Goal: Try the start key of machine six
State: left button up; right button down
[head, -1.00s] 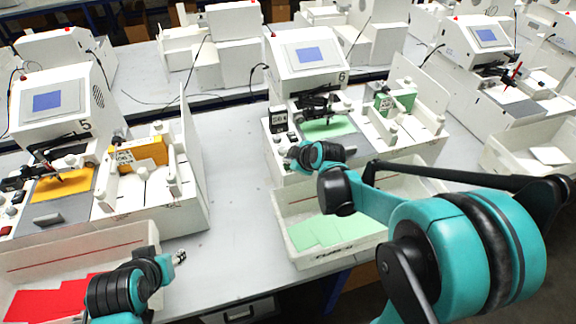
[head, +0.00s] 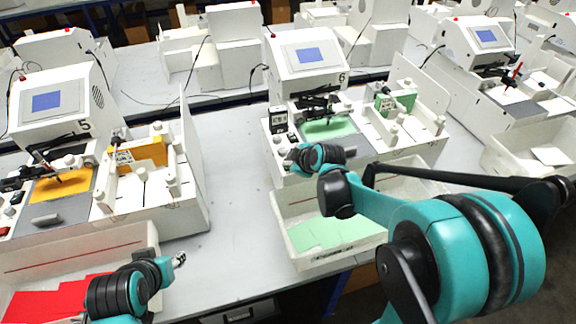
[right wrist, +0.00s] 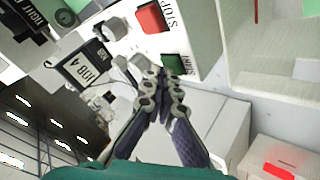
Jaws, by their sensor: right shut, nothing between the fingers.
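Machine six (head: 306,55), white with a blue screen and a "6" on its front, stands at the middle of the head view. In the right wrist view its green start key (right wrist: 173,64) shows beside the red stop key (right wrist: 151,17). My right gripper (right wrist: 160,84) is shut and empty, with its tips at the near edge of the green key and partly over it. I cannot tell whether they touch or press it. In the head view my right gripper (head: 292,156) hides the key. My left gripper (head: 180,259) is far off at lower left; its jaws are too small to judge.
A dark "JOB 4" panel (right wrist: 84,62) and a pale knob (right wrist: 112,30) sit close to my right fingers. A white bin (head: 284,228) with green sheets stands before machine six. Machine five (head: 52,100) is at left. Bare table (head: 225,180) lies between them.

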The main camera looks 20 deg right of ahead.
dwell(0.4)
jog(key=shift+r+p, duration=0.65)
jog(key=shift+r, duration=0.1)
notch_tip(320, 180, up, 5)
jog(key=p, duration=0.4)
jog(key=shift+r, duration=0.1)
dwell(0.6)
